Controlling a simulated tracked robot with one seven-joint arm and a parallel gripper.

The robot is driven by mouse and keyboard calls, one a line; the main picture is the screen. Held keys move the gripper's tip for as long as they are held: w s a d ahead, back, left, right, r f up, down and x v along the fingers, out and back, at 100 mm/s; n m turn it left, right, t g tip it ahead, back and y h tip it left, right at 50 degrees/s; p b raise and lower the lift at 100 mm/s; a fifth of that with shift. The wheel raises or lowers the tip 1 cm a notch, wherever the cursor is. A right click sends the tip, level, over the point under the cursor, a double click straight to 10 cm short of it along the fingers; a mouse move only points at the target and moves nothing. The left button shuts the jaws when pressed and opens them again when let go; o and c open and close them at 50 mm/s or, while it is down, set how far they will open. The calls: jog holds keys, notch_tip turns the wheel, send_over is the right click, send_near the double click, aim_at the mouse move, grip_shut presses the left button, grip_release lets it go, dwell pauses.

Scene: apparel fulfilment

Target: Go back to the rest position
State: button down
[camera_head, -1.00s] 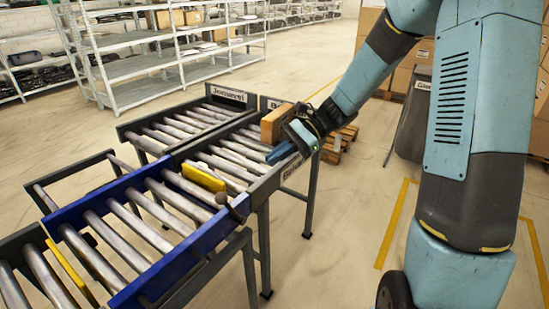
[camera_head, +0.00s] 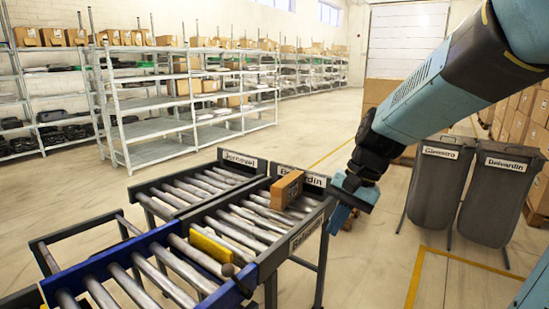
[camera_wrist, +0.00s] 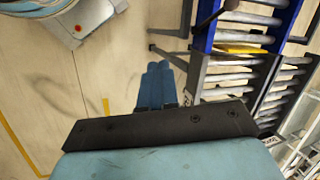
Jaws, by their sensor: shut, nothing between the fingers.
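My gripper (camera_head: 339,218) hangs beside the right edge of the roller conveyor in the head view, apart from it. In the wrist view the two blue fingers of my gripper (camera_wrist: 157,72) lie side by side with nothing between them, above bare floor. A brown cardboard box (camera_head: 287,189) rests on the conveyor rollers (camera_head: 233,226), to the left of my gripper. My arm reaches in from the upper right of the head view.
Two dark bins (camera_head: 439,180) (camera_head: 497,195) stand at the right. Metal shelves (camera_head: 190,95) with boxes line the back left. A yellow block (camera_head: 210,243) sits on the conveyor. Yellow lines (camera_head: 415,275) mark the floor. Open floor lies between conveyor and bins.

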jog(key=s+d+r+n+t+h, duration=0.4)
jog(key=s+d+r+t, duration=0.2)
jog(key=s+d+r, duration=0.2)
jog(key=shift+s+d, duration=0.4)
jog(key=shift+d, duration=0.8)
